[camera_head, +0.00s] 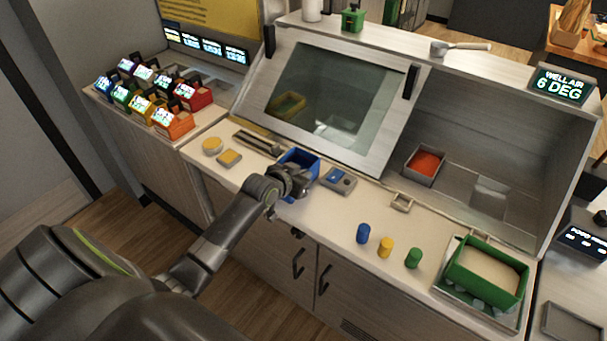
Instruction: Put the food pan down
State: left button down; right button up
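A blue food pan (311,163) is on or just above the counter's near edge, in front of the slanted glass; I cannot tell if it touches the counter. My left gripper (292,182) overlaps the pan's near side from below. Its fingers are dark and small here, so I cannot tell whether they are shut on the rim. A green pan (463,269) with pale contents sits in a metal tray at the right end. A small pan with orange-red food (425,166) stands behind, right of the glass. My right gripper is out of view.
A grey pad with a blue button (338,180) lies just right of the blue pan. Blue (363,233), yellow (385,247) and green (413,258) cylinders stand farther right. Yellow pieces (230,158) lie left. The slanted glass (342,105) rises behind the pan.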

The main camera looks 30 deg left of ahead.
pick_arm(q)
jog(key=shift+f, duration=0.15)
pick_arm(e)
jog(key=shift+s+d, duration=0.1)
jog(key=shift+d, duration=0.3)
pick_arm(q)
jog(key=c, duration=1.6)
grip_release()
jog(key=shift+s, duration=0.1)
jog(key=b+v, duration=0.1)
jog(key=v, duration=1.1)
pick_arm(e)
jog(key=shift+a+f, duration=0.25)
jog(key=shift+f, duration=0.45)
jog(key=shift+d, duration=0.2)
